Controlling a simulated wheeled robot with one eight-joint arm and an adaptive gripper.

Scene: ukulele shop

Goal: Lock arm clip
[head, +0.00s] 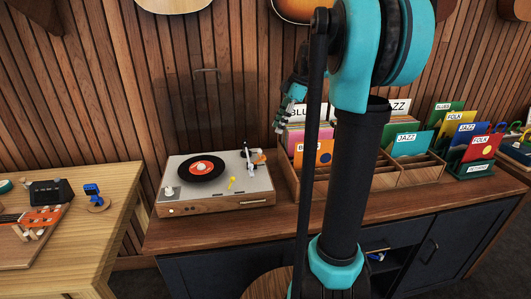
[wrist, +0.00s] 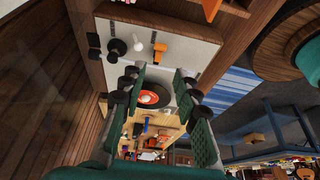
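The turntable (head: 222,194) stands on the wooden counter left of my arm, with a black record and orange label (head: 202,168) on it. Its tonearm (head: 248,158) is at the right rear of the deck, beside a small orange part (head: 259,157) that may be the arm clip. In the wrist view, the orange part (wrist: 160,53) shows beyond the fingertips, right of a white knob. Whether the clip is locked cannot be told. My gripper (head: 284,115) hangs above and right of the turntable. Its green fingers (wrist: 158,84) are apart and empty, clear of the deck.
A wooden record crate (head: 414,176) with sleeves stands right of the turntable, close behind my arm. The slatted wall (head: 110,90) rises behind. A light wood table (head: 95,245) with ukulele parts is at left.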

